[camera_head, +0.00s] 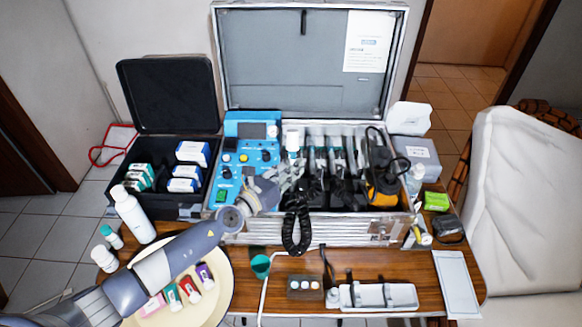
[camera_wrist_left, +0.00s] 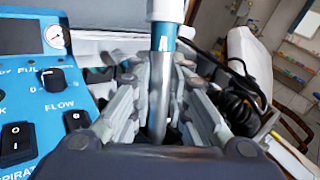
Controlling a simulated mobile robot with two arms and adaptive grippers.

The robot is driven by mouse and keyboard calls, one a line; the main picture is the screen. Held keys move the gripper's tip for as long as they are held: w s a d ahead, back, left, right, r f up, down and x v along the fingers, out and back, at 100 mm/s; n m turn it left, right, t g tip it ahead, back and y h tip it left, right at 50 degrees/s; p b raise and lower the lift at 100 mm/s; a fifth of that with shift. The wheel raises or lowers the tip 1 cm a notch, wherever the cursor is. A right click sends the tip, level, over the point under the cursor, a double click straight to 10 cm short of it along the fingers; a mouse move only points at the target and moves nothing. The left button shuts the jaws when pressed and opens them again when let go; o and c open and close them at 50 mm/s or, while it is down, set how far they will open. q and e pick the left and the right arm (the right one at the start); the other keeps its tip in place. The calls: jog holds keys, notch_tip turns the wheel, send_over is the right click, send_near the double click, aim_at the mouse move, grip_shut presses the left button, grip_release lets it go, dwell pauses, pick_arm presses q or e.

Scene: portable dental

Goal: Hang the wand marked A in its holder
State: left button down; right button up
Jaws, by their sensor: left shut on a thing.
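The wand marked A (camera_wrist_left: 162,88) stands upright between the fingers of my left gripper (camera_wrist_left: 160,95) in the left wrist view. It has a white upper part, a teal band with the letter A, and a metal shaft. In the head view its white and teal top (camera_head: 292,140) shows just right of the blue control panel (camera_head: 228,165), with my left gripper (camera_head: 291,176) shut on it. Other wands (camera_head: 336,150) stand in a row to its right in the case. The holder for A is hidden or cannot be told apart behind my gripper. My right gripper is not in view.
The open metal case (camera_head: 345,228) sits on the wooden table (camera_head: 450,268). A black coiled hose (camera_head: 297,228) hangs over its front. A yellow-black device (camera_head: 383,185) with cable stands at its right. A white bottle (camera_head: 133,213) and cream round tray (camera_head: 222,300) are at left.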

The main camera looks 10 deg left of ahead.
pick_arm(q)
jog(key=c, duration=1.5)
grip_release()
jog(key=shift+o, duration=0.2)
jog(key=shift+s, duration=0.1)
jog(key=shift+v, duration=3.95)
